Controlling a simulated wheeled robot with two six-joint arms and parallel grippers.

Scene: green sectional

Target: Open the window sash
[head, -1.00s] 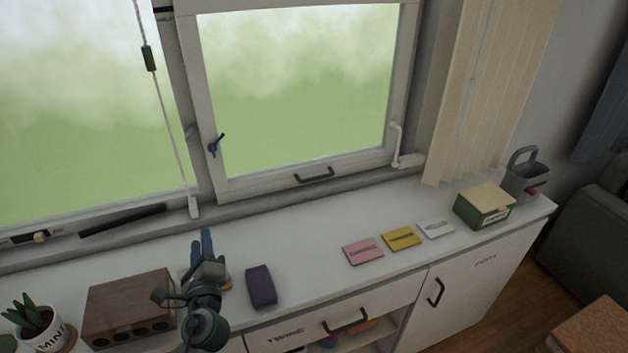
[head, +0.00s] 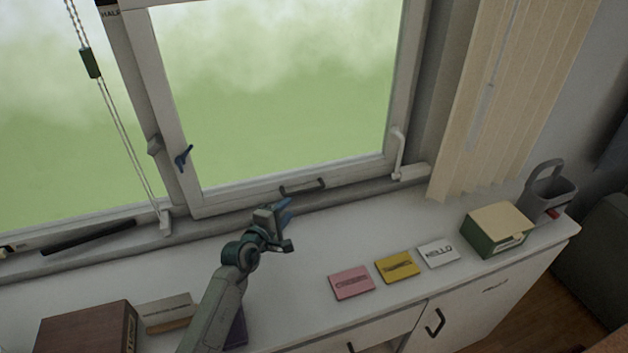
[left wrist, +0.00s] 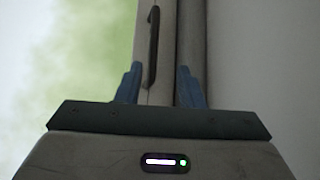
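The window sash (head: 240,198) has a white frame around a large pane. A dark bar handle (head: 302,187) is on its bottom rail; it also shows in the left wrist view (left wrist: 152,45), ahead of the fingers. A blue latch lever (head: 183,158) is on the sash's left side. My left gripper (head: 286,211) is above the counter, just below the handle and apart from it. In the left wrist view its blue fingers (left wrist: 160,86) are spread with nothing between them. My right gripper is in neither view.
A white stay (head: 397,152) is at the sash's lower right. A blind cord (head: 118,127) hangs left. The counter holds pink (head: 351,282), yellow (head: 397,266) and white (head: 438,252) cards, a green box (head: 497,229) and a brown wooden box (head: 88,328).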

